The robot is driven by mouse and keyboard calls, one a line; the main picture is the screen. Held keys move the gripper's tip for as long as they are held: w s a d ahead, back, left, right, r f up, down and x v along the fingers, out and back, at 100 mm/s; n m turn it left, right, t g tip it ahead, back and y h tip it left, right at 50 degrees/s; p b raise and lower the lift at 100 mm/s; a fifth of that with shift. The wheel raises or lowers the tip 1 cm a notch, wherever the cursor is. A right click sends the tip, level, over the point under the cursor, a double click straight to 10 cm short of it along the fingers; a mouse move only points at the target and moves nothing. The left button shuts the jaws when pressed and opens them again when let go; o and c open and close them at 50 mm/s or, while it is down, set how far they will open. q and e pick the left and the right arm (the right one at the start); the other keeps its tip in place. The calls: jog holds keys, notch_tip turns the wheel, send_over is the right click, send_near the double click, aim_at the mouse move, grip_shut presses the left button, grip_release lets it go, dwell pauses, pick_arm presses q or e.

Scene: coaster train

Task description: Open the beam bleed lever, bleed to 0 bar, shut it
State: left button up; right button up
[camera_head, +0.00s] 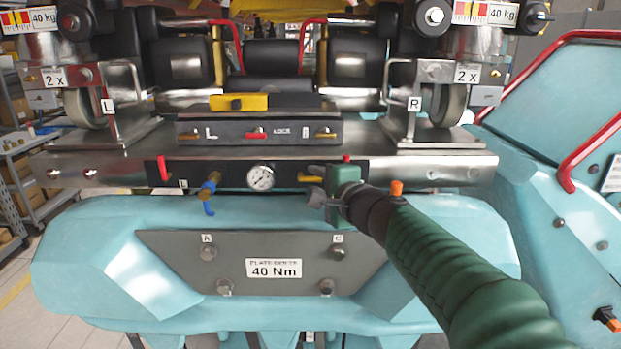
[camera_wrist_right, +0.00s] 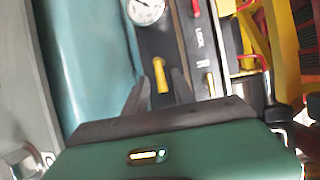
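The beam (camera_head: 400,172) carries a round white gauge (camera_head: 261,177), also in the wrist view (camera_wrist_right: 146,10); its reading is too small to tell. A yellow lever (camera_head: 306,179) is right of the gauge; no label shows that it is the bleed lever. My right gripper (camera_head: 316,185) is at this lever. In the wrist view the yellow lever (camera_wrist_right: 161,75) lies between the two fingers of my open right gripper (camera_wrist_right: 160,84), with no clear contact. A red lever (camera_head: 163,168) and a blue-handled valve (camera_head: 208,190) are left of the gauge. My left gripper is out of view.
Above the beam sits a panel (camera_head: 230,131) with red and yellow handles and a yellow block (camera_head: 239,102). Wheels flank it. A teal body (camera_head: 80,250) with a 40 Nm plate (camera_head: 274,269) lies below. Red rails (camera_head: 590,150) stand at the right.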

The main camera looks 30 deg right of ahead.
jog(key=shift+s+d+h, duration=0.15)
jog(key=shift+s+d, duration=0.1)
jog(key=shift+d, duration=0.2)
jog(key=shift+s+d+h, duration=0.15)
jog(key=shift+s+d, duration=0.05)
jog(key=shift+d, duration=0.25)
jog(key=shift+s+d, duration=0.1)
jog(key=shift+s, duration=0.15)
jog(key=shift+c, duration=0.5)
jog(key=shift+a, duration=0.25)
jog(key=shift+c, duration=1.2)
jog(key=shift+w+a+r, duration=0.1)
jog(key=shift+w+a, duration=0.15)
jog(key=shift+a, duration=0.25)
jog(key=shift+w+a, duration=0.2)
jog(key=shift+a, duration=0.3)
grip_shut()
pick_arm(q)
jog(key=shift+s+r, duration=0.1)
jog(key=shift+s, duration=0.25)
pick_arm(e)
jog(key=shift+d, duration=0.15)
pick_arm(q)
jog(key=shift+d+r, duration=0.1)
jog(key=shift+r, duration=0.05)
pick_arm(e)
jog(key=shift+s+d, duration=0.1)
jog(key=shift+d, duration=0.05)
